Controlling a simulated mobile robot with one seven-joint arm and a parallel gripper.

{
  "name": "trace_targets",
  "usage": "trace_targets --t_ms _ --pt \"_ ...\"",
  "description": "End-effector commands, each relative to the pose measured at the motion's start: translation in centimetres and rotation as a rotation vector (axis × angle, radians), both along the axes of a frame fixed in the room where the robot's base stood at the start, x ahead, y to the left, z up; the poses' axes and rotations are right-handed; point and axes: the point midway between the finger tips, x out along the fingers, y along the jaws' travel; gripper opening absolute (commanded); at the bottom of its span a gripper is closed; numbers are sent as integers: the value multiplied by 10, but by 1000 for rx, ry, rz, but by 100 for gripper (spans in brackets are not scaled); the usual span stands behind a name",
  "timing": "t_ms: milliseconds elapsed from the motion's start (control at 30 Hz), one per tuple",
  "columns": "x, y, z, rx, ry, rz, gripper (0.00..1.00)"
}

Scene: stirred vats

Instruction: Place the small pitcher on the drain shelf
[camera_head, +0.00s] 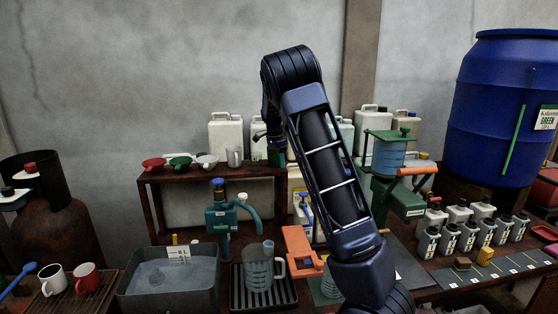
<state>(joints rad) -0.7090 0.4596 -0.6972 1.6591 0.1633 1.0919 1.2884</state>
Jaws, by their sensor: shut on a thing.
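My gripper (262,136) is small and dark in this view, beside my raised arm, just above the right end of the reddish-brown raised shelf (220,173). It is shut on a small greenish vessel (276,156), mostly hidden; I cannot tell its shape or whether it touches the shelf. A clear, marked pitcher (260,272) with a bluish handle stands on a black ribbed tray (236,296) below. Another clear vessel (329,287) is partly hidden by my arm. I cannot tell for sure which surface is the drain shelf.
Red, green and white funnels and a metal cup (234,156) stand on the raised shelf. A grey basin (135,290), a green pump (219,216) and an orange block (302,250) are below. Several white bottles (450,240) crowd the right side.

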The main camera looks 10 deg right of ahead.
Motion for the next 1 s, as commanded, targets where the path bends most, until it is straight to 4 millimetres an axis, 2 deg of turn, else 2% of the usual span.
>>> trace_targets --t_ms 33,100,133,400,533,667,1000 --pt "0 0 0 0 0 0 54" --pt "0 0 0 0 0 0 68" --pt "0 0 0 0 0 0 70" --pt "0 0 1 0 0 0 70" --pt "0 1 8 0 -1 0 70" --pt "0 3 26 2 -3 0 70" --pt "-3 12 90 2 -2 0 70"
